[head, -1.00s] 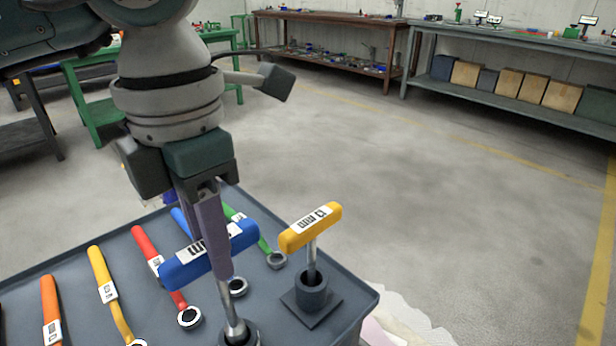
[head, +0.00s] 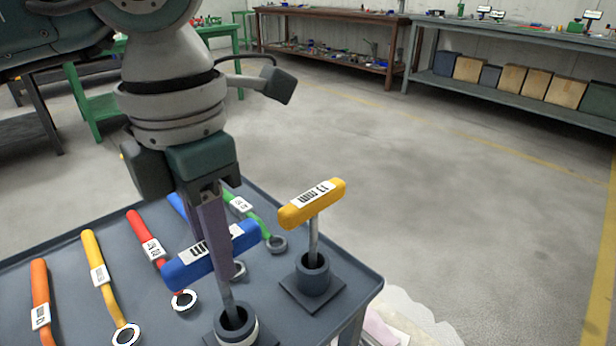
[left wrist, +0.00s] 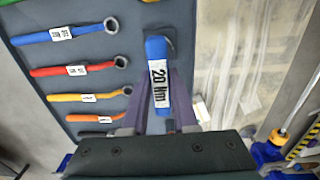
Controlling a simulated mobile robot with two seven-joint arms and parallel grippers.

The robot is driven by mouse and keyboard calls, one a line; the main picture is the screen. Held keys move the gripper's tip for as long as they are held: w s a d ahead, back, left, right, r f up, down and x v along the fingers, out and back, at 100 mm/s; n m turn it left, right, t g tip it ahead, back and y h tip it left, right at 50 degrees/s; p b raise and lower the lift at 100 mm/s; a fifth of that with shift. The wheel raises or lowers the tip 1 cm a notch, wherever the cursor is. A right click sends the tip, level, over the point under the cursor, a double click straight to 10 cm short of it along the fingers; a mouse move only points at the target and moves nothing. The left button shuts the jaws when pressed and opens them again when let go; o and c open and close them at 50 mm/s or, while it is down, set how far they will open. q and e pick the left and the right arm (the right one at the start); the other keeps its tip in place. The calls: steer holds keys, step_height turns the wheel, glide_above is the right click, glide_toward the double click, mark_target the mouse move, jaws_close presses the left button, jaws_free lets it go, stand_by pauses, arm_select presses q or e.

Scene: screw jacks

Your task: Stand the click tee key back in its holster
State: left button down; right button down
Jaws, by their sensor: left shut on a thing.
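The blue tee key (head: 190,266) has a bar handle with a white label and a thin metal shaft. My left gripper (head: 216,262) is shut on its handle. In the left wrist view the blue handle (left wrist: 158,110), labelled "20 Nm", lies between the purple fingers. In the head view the shaft runs down into the mouth of a dark round holster (head: 236,335) with a light ring. The shaft looks nearly upright; its lower end is hidden inside the mouth, so its depth cannot be told. My right gripper is not in view.
A yellow tee key (head: 312,204) stands in a second holster (head: 312,275) to the right. Several coloured ring wrenches, such as a red one (head: 147,238), lie to the left on the grey tray top (head: 275,325). Benches (head: 520,40) stand far back.

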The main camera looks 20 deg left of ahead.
arm_select(q)
steer(key=shift+f, duration=0.4)
steer(key=c, duration=0.6)
jaws_free()
step_height(320, 180, up, 10)
steer(key=shift+p, duration=0.35)
